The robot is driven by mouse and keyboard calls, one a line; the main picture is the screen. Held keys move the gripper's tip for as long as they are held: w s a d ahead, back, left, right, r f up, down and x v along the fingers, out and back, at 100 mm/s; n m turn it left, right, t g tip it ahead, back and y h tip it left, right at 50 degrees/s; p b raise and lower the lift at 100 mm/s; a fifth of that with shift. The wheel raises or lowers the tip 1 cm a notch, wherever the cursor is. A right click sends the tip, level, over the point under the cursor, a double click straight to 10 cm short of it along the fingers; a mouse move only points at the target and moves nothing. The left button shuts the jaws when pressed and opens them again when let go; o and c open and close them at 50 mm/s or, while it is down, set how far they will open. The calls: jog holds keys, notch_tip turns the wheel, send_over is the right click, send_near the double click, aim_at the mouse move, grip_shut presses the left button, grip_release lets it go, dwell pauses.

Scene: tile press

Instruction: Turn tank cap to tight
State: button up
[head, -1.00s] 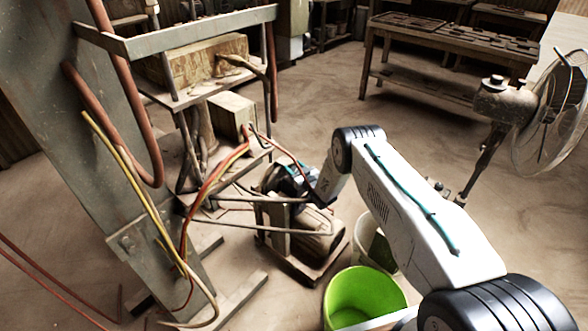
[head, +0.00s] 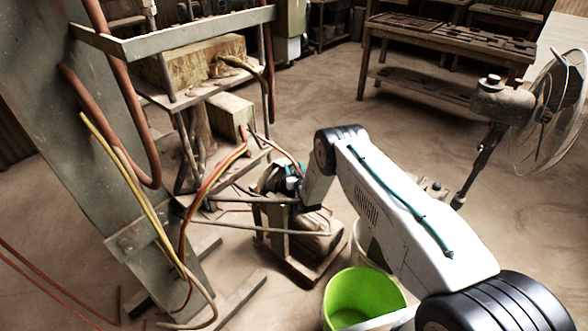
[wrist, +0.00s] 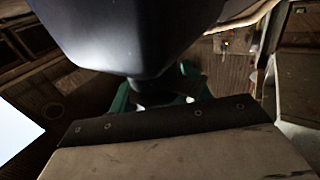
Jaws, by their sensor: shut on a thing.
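My gripper (head: 292,184) is low at the floor-standing pump and tank unit (head: 315,239), below the press frame. In the head view my arm covers much of it. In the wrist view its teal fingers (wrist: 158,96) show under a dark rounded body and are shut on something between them. This is at the place of the tank cap, but the cap itself is mostly hidden and its turn angle cannot be read. A pale surface with a dark bolted edge (wrist: 165,122) fills the lower wrist view.
The steel press frame (head: 60,130) with red and yellow hoses (head: 215,178) stands on the left. A green bucket (head: 362,292) is close under my arm. A fan (head: 560,110) and a workbench (head: 440,40) stand at the right and back. Open floor lies between.

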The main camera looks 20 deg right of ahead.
jog(key=o, duration=1)
jog(key=shift+s+d, duration=0.1)
jog(key=shift+s, duration=3.8)
